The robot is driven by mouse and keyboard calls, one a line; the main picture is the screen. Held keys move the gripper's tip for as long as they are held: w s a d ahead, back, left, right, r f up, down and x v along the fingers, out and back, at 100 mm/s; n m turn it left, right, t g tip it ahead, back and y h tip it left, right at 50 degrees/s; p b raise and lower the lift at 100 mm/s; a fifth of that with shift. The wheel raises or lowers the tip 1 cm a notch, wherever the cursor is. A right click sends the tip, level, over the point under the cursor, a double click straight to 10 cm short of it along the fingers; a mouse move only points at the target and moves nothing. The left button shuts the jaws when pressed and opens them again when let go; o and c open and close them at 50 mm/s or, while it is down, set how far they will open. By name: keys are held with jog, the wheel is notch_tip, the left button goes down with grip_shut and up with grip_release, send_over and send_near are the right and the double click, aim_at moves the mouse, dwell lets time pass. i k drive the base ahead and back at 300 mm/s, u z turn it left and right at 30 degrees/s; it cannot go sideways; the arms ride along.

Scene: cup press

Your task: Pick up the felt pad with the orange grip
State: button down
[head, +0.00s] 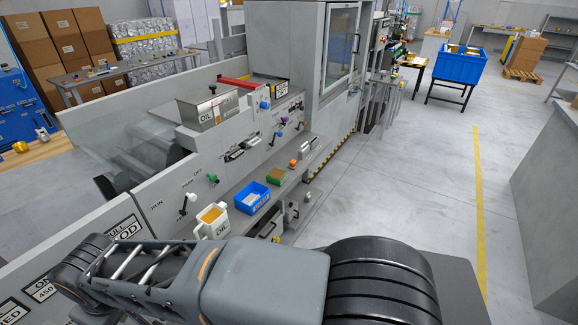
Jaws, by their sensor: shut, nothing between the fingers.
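A small orange-topped piece (293,163) stands on the machine's narrow shelf, at the middle of the head view. It looks like the felt pad with the orange grip, but it is too small for me to make out the felt. It stands between a green and brown block and a grey metal part. My arm crosses the bottom of the view, in front of the shelf and nearer the camera. My gripper is not in view.
On the same shelf stand a white OIL jug (214,220), a blue bin (252,198) with pale contents, the green and brown block (276,176) and the grey metal part (308,146). Levers and knobs stick out of the panel above. The floor at right is clear.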

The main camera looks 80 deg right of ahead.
aim_at(293, 165)
jog(key=u, duration=0.35)
jog(key=k, duration=0.2)
jog(key=z, duration=1)
jog(key=i, duration=0.25)
jog(key=z, duration=1.95)
